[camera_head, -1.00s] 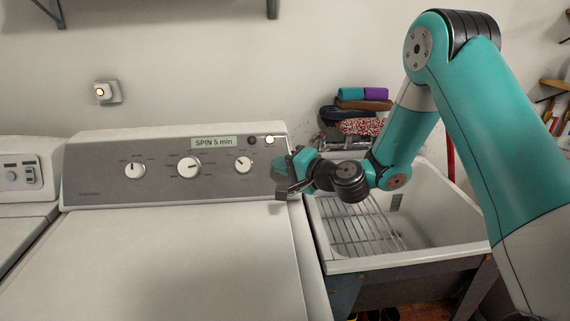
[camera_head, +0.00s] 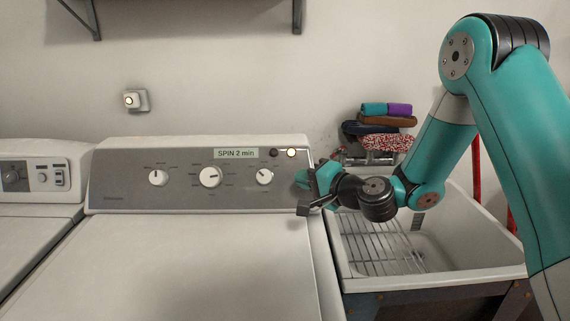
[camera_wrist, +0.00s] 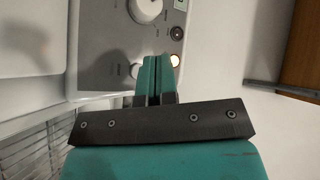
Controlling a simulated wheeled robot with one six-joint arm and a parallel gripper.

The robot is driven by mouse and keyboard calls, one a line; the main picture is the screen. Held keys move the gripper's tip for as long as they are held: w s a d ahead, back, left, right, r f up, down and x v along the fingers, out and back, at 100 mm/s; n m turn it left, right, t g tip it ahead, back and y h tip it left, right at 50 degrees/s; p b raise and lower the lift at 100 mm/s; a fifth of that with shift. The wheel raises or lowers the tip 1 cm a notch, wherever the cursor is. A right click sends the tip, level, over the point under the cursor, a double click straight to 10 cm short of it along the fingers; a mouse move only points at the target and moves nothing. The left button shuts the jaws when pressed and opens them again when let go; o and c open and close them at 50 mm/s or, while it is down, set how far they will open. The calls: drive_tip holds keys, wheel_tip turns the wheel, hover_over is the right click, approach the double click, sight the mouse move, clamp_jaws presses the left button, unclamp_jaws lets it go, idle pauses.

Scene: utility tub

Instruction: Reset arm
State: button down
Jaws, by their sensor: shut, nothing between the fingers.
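My gripper (camera_head: 304,182) is at the right end of the washer's control panel (camera_head: 120,185), in front of and beside the panel in the head view. In the wrist view my gripper (camera_wrist: 156,62) has its two teal fingers together with nothing between them. The fingertips point toward the panel near a small knob and a lit light (camera_wrist: 176,61). I cannot tell whether they touch the panel. My arm (camera_head: 440,150) is bent at the elbow and reaches over the sink from the right.
A white utility tub (camera_head: 450,272) holds a wire rack (camera_head: 375,250). Folded cloths (camera_head: 388,122) sit behind the tub. A second machine (camera_head: 40,175) stands at left.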

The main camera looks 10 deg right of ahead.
drive_tip(key=s+a+r+n+g+y, duration=0.1)
drive_tip(key=s+a+r+n+g, duration=0.3)
drive_tip(key=s, duration=0.3)
drive_tip(key=s+a+r+n+g+y, duration=0.1)
drive_tip(key=s+a+r+n+g, duration=0.1)
drive_tip(key=s+a+n+g, duration=0.45)
drive_tip(key=s+d+n+g+h, duration=0.1)
drive_tip(key=s+d+n+h, duration=0.2)
drive_tip(key=s, duration=0.6)
drive_tip(key=s+d+n+g+h, duration=0.2)
drive_tip(key=s+d+n+h, duration=0.1)
drive_tip(key=s, duration=0.7)
drive_tip(key=shift+s+d+r, duration=0.25)
drive_tip(key=shift+d+r, duration=0.15)
drive_tip(key=shift+d, duration=0.4)
